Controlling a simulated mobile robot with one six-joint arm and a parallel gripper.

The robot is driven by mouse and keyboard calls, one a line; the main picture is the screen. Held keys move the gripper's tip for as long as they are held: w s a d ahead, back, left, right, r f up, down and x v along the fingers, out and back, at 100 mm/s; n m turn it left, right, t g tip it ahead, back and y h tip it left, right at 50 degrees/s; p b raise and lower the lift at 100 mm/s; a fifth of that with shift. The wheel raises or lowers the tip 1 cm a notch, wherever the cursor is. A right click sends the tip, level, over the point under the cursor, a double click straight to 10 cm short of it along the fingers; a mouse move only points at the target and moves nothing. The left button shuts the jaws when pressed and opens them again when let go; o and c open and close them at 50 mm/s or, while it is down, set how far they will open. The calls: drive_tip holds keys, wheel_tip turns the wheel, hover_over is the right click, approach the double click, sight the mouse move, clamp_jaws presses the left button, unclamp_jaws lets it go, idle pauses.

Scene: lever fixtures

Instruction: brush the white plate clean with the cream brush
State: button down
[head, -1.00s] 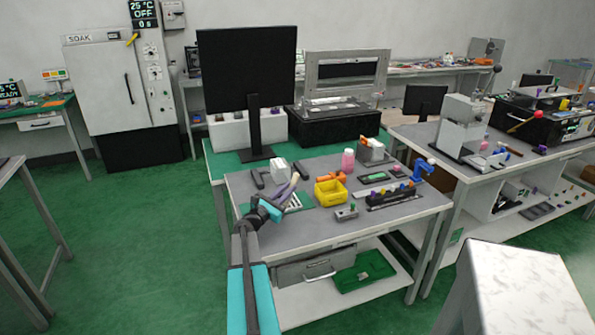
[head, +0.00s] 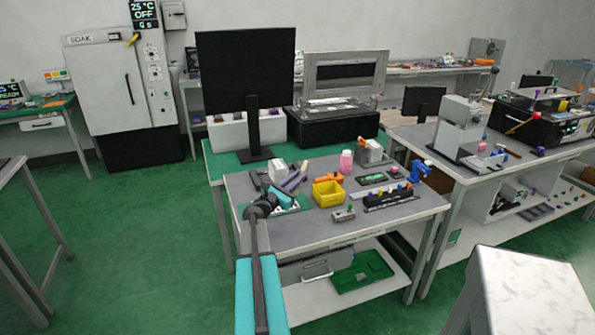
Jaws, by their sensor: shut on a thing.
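My gripper (head: 294,183) is at the left part of the near grey worktable, over a small green mat (head: 303,207). It is shut on a slim thing, most likely the cream brush, but my gripper and arm hide most of it. The white plate is mostly hidden behind my gripper; only slivers of a pale surface show on the mat. Whether the bristles touch the plate cannot be told from here.
A white block (head: 277,171) stands just behind my gripper. To its right are a yellow bin (head: 328,194), a pink bottle (head: 346,161), a small grey fixture (head: 343,215) and a black rack (head: 388,199). A large monitor (head: 247,75) stands behind. The table's front strip is clear.

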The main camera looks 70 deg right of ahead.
wheel_tip(320, 180, up, 3)
drive_tip(key=shift+f+p, duration=0.15)
drive_tip(key=shift+p, duration=0.3)
drive_tip(key=shift+w, duration=0.1)
drive_tip(key=w+a+f+n+t, duration=0.1)
drive_tip(key=w+a+n+t, duration=0.6)
drive_tip(key=w+a, duration=2.55)
drive_tip(key=w+a+t, duration=0.2)
drive_tip(key=a+t, duration=0.1)
drive_tip(key=a, duration=0.9)
drive_tip(key=w+a+t, duration=0.3)
drive_tip(key=a, duration=1)
drive_tip(key=s+a+n+t+y, duration=0.2)
drive_tip(key=a+n+t+y, duration=0.1)
drive_tip(key=a, duration=2)
drive_tip(key=shift+s+f+n+t, duration=0.35)
drive_tip(key=shift+f+n+t, duration=0.15)
drive_tip(key=shift+t, duration=0.4)
